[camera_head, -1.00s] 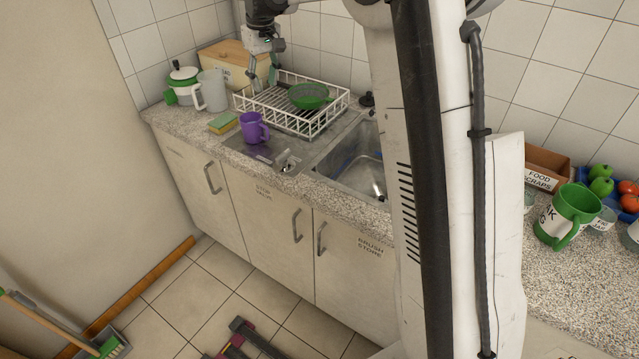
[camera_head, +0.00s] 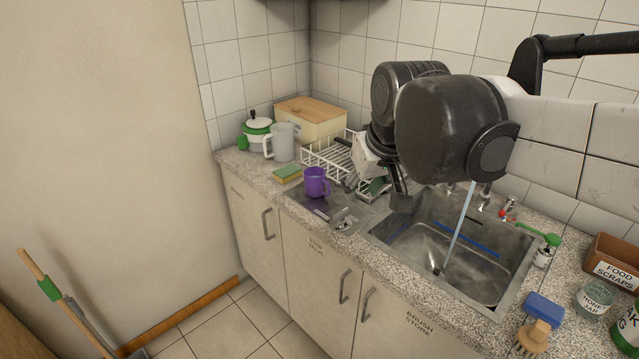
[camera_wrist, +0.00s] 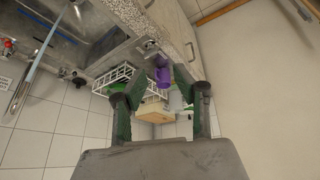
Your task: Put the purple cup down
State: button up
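The purple cup (camera_head: 317,182) stands upright on the steel drainboard (camera_head: 305,199), left of the sink. Its handle is toward the right. My gripper (camera_head: 374,194) is to the right of the cup, apart from it, near the dish rack and the sink's left edge. In the wrist view the cup (camera_wrist: 162,76) shows beyond the gap between the two widely spread fingers (camera_wrist: 158,84). The gripper is open and nothing is held. The arm hides part of the rack.
A white dish rack (camera_head: 322,160) stands behind the cup. A sponge (camera_head: 287,174), grey jug (camera_head: 281,142) and wooden-lidded box (camera_head: 311,122) are to the left and behind. The sink (camera_head: 420,243) lies right, with a pale streak beneath the tap. Counter left of the cup is partly free.

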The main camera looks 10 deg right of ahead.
jog(key=s+f+m+t, duration=0.1)
jog(key=s+f, duration=0.6)
jog(key=s, duration=0.4)
jog(key=shift+s+a+t, duration=0.15)
jog(key=shift+a+t, duration=0.15)
jog(key=shift+t, duration=0.1)
notch_tip(320, 180, down, 4)
jog(key=b, duration=0.4)
dwell(0.4)
